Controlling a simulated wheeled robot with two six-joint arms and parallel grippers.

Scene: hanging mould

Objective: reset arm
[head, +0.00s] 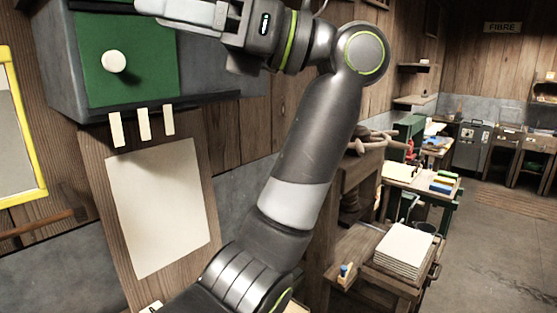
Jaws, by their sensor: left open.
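My left arm rises from the bottom middle of the head view and bends at the top. My left gripper (178,10) is at the top edge, pointing left, open, with part of it cut off by the frame. It shows in front of the upper right part of a grey cabinet with a green door (135,75) and a white round knob (114,62). I see nothing between its fingers. Whether it touches the cabinet I cannot tell. My right gripper is not in view.
Several pale tabs (144,124) hang under the cabinet, above a cream sheet (160,200) on a wooden board. A yellow-framed board (42,150) is at the left. A stack of sheets (403,250) lies on a low bench at the right. Open floor (485,250) shows at the far right.

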